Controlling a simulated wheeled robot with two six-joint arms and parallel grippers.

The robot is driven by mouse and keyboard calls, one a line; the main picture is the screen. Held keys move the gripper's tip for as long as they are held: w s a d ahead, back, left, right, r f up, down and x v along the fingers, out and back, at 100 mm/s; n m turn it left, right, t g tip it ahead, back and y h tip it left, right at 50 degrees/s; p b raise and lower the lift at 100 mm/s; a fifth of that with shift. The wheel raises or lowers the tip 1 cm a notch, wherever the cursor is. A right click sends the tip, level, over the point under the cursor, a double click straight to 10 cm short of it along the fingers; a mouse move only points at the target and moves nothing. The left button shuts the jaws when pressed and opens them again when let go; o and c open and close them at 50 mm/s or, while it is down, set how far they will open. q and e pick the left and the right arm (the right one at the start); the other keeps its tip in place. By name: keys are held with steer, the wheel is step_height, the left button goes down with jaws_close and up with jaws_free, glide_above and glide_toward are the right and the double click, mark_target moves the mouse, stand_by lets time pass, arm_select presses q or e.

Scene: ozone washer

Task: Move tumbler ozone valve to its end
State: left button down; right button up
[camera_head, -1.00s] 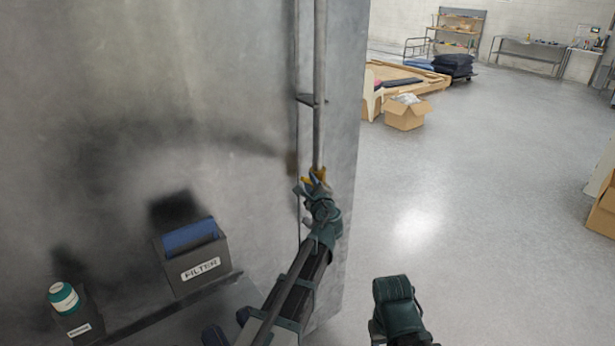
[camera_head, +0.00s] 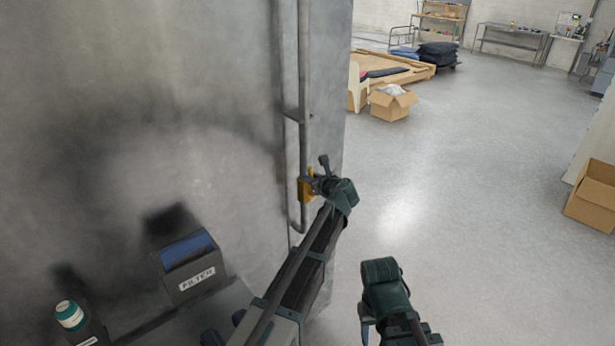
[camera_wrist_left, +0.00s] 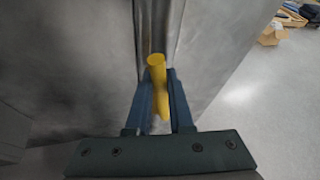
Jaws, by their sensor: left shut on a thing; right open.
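The yellow ozone valve (camera_head: 305,189) sits on the vertical pipe (camera_head: 303,80) near the right edge of the grey metal wall. My left gripper (camera_head: 318,183) is at the valve from its right side and is shut on it. In the left wrist view the yellow valve handle (camera_wrist_left: 158,84) lies between the two fingers of my left gripper (camera_wrist_left: 161,98). Part of the valve is hidden behind the gripper. My right gripper (camera_head: 365,325) is low in the head view, away from the valve, and seems empty; its fingers are only partly seen.
A dark box labelled FILTER (camera_head: 190,270) and a teal-and-white container (camera_head: 70,316) are on the wall's lower left. Open floor (camera_head: 450,220) lies to the right. Cardboard boxes (camera_head: 391,102) and a wooden frame stand farther back.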

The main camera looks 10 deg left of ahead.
arm_select(q)
steer(key=shift+w+d, duration=0.2)
arm_select(e)
steer(key=shift+r, duration=0.2)
arm_select(q)
steer(key=c, duration=0.8)
jaws_free()
steer(key=shift+s+r, duration=0.1)
arm_select(e)
steer(key=shift+r, duration=0.1)
